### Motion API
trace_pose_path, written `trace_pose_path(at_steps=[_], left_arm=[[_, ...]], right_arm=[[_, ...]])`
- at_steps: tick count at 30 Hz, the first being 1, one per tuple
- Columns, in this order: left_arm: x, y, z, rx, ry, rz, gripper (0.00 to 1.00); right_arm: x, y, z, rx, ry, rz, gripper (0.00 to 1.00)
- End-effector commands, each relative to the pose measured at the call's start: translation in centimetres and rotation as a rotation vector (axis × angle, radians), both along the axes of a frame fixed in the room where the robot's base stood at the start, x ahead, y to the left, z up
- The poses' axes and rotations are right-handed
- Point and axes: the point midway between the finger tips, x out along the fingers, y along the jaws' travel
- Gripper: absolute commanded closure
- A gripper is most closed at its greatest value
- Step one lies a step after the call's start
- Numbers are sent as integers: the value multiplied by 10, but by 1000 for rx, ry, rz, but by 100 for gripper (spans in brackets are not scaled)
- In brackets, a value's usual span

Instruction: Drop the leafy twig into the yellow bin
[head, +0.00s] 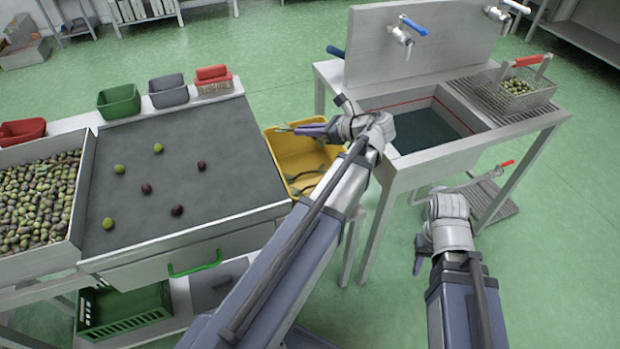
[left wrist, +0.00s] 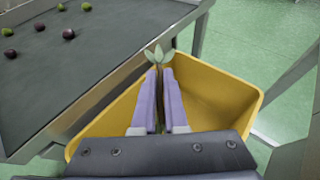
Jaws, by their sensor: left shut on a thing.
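The leafy twig (left wrist: 157,54) shows pale green leaves sticking out past my left fingertips in the left wrist view. My left gripper (left wrist: 160,72) is shut on it, and the rest of the stem is mostly hidden between the fingers. In the head view my left gripper (head: 298,129) points left, over the yellow bin (head: 283,150), and the twig's tip (head: 281,129) shows faintly. The bin (left wrist: 228,88) lies below the fingers in the left wrist view. Some dark leafy bits (head: 300,189) show inside the bin. My right gripper (head: 418,256) hangs low at the right, its jaw opening unclear.
The grey sorting table (head: 200,135) with several loose olives stands left of the bin. The sink (head: 440,155) stands to its right, with a wire basket of olives (head: 520,88) on its drainboard.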

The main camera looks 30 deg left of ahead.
Motion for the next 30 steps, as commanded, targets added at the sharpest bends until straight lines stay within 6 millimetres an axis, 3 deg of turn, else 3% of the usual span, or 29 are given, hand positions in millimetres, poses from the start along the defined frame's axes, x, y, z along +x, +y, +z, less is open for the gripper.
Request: trace_pose_path(at_steps=[8, 24, 30], left_arm=[[0, 0, -5, 0, 0, -3, 100], [0, 0, -58, 0, 0, -2, 100], [0, 0, -61, 0, 0, -2, 100]], right_arm=[[0, 0, -5, 0, 0, 0, 63], [0, 0, -58, 0, 0, 0, 63], [0, 0, -61, 0, 0, 0, 63]])
